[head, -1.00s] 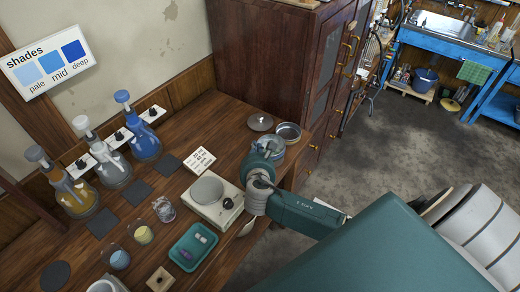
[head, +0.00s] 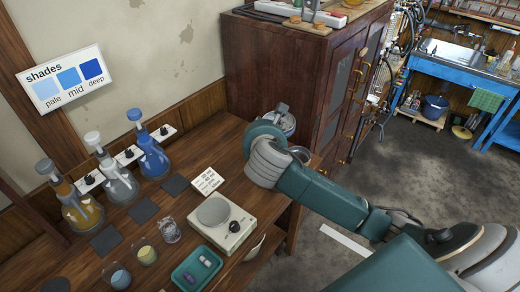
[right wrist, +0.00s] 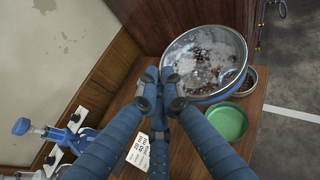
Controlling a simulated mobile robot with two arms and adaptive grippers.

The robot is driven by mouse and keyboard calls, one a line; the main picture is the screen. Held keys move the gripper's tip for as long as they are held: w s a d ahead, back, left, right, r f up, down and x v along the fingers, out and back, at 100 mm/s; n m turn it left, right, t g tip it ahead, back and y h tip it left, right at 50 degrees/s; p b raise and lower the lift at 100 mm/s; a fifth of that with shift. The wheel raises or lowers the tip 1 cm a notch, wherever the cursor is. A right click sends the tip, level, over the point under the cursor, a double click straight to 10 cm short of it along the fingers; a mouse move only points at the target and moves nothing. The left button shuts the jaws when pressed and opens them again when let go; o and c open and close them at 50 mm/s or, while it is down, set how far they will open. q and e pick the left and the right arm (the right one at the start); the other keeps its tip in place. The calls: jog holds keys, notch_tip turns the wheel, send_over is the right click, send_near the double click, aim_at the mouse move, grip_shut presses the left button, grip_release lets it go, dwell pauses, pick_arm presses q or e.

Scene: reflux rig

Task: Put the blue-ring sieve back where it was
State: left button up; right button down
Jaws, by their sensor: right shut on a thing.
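The blue-ring sieve (right wrist: 205,62) is a shiny round metal pan with a blue band and dark specks inside. It is in my right gripper (right wrist: 173,88), whose fingers are closed at its near rim. The sieve appears held above the table's far end, beside the dark cabinet, slightly tilted in the right wrist view. A green round dish (right wrist: 229,121) is below and to its right. Another round metal piece (right wrist: 251,82) is partly hidden behind the sieve. In the head view my right wrist covers most of the sieve. My left gripper is not in view.
The dark wooden cabinet (head: 285,75) stands close behind the sieve. On the wooden table are a scale (head: 222,225), a white card (head: 207,181), a green tray (head: 197,268) and several flasks along the wall. Dark square mats lie before the flasks.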

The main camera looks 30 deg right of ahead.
jog(key=w+a+f+n+t+y+b, duration=0.1)
jog(key=w+a+f+n+y+b, duration=0.25)
jog(key=w, duration=0.55)
jog(key=y+p, duration=0.1)
send_over(238, 172)
notch_tip(238, 172, down, 14)
jog(key=shift+s+f, duration=0.1)
jog(key=shift+f, duration=2.45)
jog(key=c, duration=1.9)
grip_release()
jog(key=shift+f, duration=0.15)
jog(key=shift+c, duration=0.2)
jog(key=shift+s+r, duration=0.1)
jog(key=shift+r, duration=0.1)
jog(key=v, duration=1.2)
jog(key=shift+d+b, duration=0.1)
jog(key=shift+b, duration=0.25)
